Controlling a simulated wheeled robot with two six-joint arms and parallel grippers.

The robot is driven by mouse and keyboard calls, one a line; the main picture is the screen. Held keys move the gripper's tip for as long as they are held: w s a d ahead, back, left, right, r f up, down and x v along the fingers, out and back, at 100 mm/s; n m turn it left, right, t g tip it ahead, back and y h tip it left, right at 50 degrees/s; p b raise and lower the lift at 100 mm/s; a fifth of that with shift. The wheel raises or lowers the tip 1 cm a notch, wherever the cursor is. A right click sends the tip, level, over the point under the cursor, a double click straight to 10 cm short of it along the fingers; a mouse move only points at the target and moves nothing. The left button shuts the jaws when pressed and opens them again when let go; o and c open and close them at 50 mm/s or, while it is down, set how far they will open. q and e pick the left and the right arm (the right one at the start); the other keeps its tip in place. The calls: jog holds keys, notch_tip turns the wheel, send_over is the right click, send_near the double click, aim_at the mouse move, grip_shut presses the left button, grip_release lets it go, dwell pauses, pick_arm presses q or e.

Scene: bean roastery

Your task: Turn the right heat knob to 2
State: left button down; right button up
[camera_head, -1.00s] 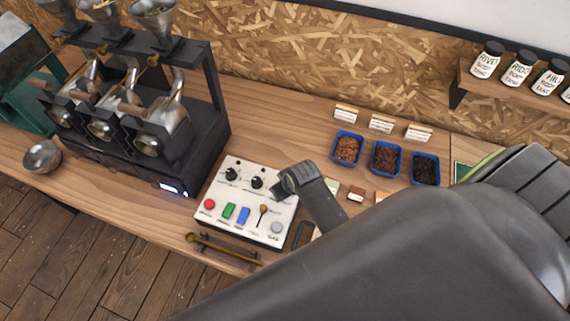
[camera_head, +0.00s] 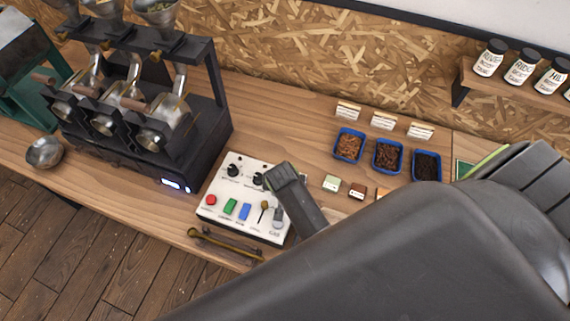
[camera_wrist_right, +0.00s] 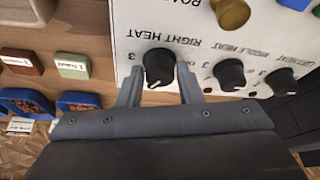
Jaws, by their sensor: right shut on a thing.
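The white control panel (camera_head: 225,203) lies on the bench, with two dark heat knobs showing at its back edge in the head view. The right heat knob (camera_wrist_right: 158,67) is black, under an upside-down RIGHT HEAT label in the right wrist view. Its pale mark points toward the bottom of that picture, slightly left. A printed 3 stands left of it. My right gripper (camera_wrist_right: 160,72) is shut on this knob, one finger on each side. In the head view my right gripper (camera_head: 283,184) hides the knob. My left gripper is not in view.
The panel also carries red, green and blue buttons and a small brass-tipped lever (camera_head: 265,205). The middle heat knob (camera_wrist_right: 229,75) is close beside my right finger. A black roaster (camera_head: 185,150) stands left of the panel. Blue bean trays (camera_head: 387,156) stand behind right. A brass rail (camera_head: 225,245) runs in front.

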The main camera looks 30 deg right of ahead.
jog(key=shift+s, duration=0.1)
dwell(0.4)
jog(key=o, duration=1)
jog(key=shift+c, duration=0.2)
